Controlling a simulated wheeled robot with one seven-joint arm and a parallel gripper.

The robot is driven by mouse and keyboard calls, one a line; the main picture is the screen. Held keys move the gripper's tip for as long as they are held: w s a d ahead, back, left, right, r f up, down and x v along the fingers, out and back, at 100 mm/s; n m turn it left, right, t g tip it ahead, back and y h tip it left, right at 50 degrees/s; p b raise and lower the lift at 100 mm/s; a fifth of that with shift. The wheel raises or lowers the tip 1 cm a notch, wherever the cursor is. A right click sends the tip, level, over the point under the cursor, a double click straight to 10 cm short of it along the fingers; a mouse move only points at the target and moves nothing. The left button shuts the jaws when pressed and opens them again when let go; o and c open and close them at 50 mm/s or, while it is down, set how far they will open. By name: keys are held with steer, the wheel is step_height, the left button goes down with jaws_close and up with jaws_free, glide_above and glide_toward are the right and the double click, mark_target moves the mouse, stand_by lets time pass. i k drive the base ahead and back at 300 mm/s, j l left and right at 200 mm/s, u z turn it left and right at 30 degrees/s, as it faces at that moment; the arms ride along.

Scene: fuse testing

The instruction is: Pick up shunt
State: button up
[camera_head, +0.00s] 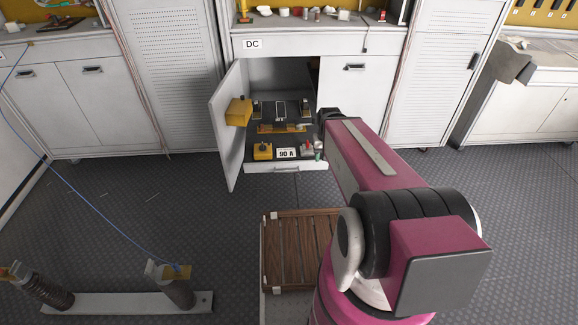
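An open cabinet drawer or shelf (262,165) under the counter marked DC holds several small parts. A flat orange-brown bar (283,128) with dark parts around it lies in its middle and may be the shunt; it is too small to be sure. My arm reaches from the lower right toward the shelf. My gripper (328,115) is a dark shape at the shelf's right edge, right of the bar and apparently apart from it. Its fingers are mostly hidden by my arm, so open or shut does not show.
A yellow box (238,112) is by the open cabinet door (229,130) on the left. Another yellow block (263,151) and a "90 A" label (286,153) are at the shelf front. A wooden slatted platform (300,248) stands on the floor.

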mark_target(279, 124)
steer(key=l+u, duration=0.15)
steer(key=u, duration=0.3)
steer(key=i+l+u, duration=0.1)
steer(key=u, duration=0.3)
steer(key=l+u, duration=0.2)
steer(key=u, duration=0.25)
steer(key=l+u, duration=0.15)
steer(key=u, duration=0.25)
steer(key=k+l+u, duration=0.15)
steer(key=l, duration=0.2)
steer(key=k+l+u, duration=0.15)
steer(key=l, duration=0.25)
steer(key=k+l+u, duration=0.1)
steer(key=l, duration=0.25)
steer(key=k+l+u, duration=0.15)
steer(key=l, duration=0.9)
steer(key=i+l, duration=0.1)
steer(key=l, duration=0.3)
steer(key=i+l, duration=0.15)
steer(key=l, duration=0.3)
